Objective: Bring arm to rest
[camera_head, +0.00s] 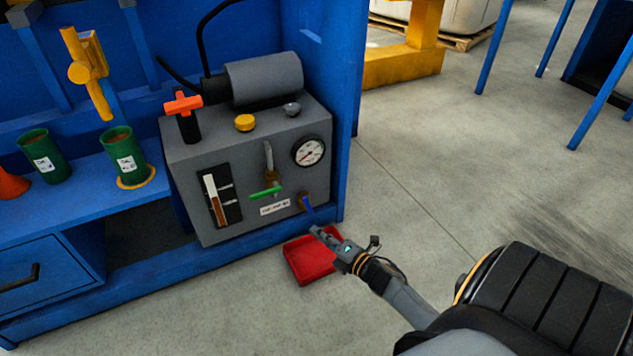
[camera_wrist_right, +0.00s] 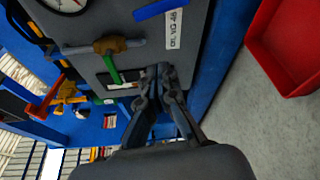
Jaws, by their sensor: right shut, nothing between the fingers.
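My right gripper (camera_head: 322,236) is shut and empty in the head view. It is held in the air in front of the lower right part of the grey machine box, over the red tray. In the right wrist view its fingertips (camera_wrist_right: 162,72) are together, with the grey panel and a blue ledge behind them. My right arm comes in from the lower right of the head view. My left gripper is not in view.
A red tray (camera_head: 300,262) lies on the floor below. Green cups (camera_head: 123,155) stand at left.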

